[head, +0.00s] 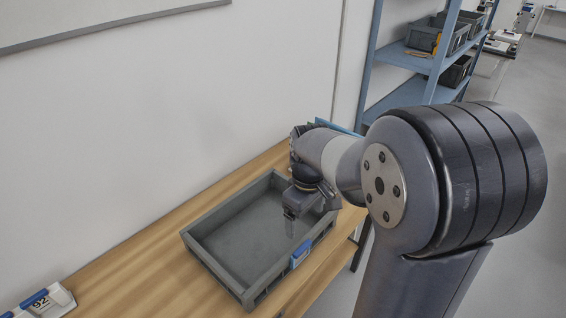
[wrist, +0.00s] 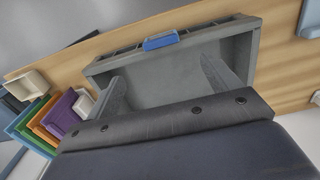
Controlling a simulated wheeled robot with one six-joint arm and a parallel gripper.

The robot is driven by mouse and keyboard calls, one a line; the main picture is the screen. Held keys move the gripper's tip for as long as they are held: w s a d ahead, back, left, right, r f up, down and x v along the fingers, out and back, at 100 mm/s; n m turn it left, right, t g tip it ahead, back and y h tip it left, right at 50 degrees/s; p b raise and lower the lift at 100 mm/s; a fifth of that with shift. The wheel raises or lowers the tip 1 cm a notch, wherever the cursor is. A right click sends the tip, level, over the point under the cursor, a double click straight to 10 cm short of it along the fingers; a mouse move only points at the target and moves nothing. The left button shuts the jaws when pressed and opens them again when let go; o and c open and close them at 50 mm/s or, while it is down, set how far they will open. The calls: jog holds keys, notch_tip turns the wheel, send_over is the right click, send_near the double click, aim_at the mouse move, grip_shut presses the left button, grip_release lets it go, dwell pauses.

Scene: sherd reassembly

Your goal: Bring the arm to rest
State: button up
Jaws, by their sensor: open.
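My gripper (head: 290,222) hangs over the grey tray (head: 215,263) on the wooden table in the head view. In the wrist view my gripper (wrist: 165,85) shows two fingers spread wide apart, with nothing between them but the tray floor behind. The tray (wrist: 240,52) also shows there, with a blue tab on its rim. The tray floor that I can see is bare; part of it is hidden behind my gripper and arm.
The wooden table (head: 140,257) runs along a white wall. A blue shelf (head: 405,58) with dark bins stands behind at the right. A white item marked 92 (head: 45,303) sits at lower left. Coloured upright pieces (wrist: 45,125) and a beige box (wrist: 28,84) show in the wrist view.

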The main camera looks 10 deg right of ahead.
aim_at(303, 247)
notch_tip(303, 247, down, 10)
jog(key=shift+f, duration=0.25)
jog(key=shift+r, duration=0.4)
jog(key=shift+s, duration=0.1)
